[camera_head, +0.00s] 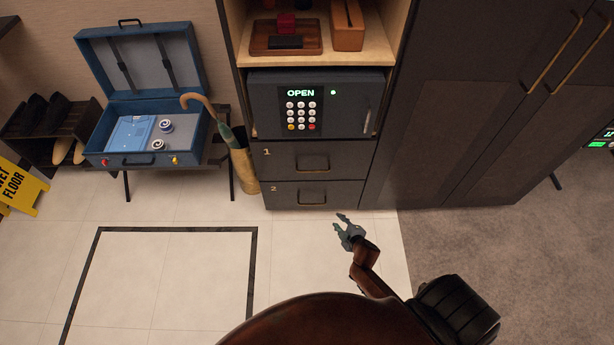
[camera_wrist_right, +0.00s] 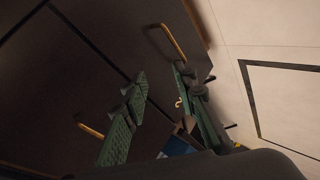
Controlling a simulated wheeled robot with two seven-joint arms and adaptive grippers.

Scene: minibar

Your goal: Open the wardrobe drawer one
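Drawer one (camera_head: 345,158) is the dark front marked "1" below the safe, and it is shut. Its bar handle (camera_head: 313,168) is at the middle of the front. My right gripper (camera_head: 342,222) is open and empty, over the pale floor in front of and below the drawers. In the right wrist view the gripper's green fingers (camera_wrist_right: 160,72) are spread before the dark cabinet front, with nothing between them. Two handles show there; the one at the lower left (camera_wrist_right: 90,131) seems to be drawer one's. My left gripper is not in view.
Shut drawer two (camera_head: 345,193) lies directly below. A safe (camera_head: 355,90) reading "OPEN" sits above. An umbrella in a stand (camera_head: 243,165) and an open blue suitcase (camera_head: 110,100) stand to the left. Tall wardrobe doors (camera_head: 470,110) rise to the right. The floor in front is clear.

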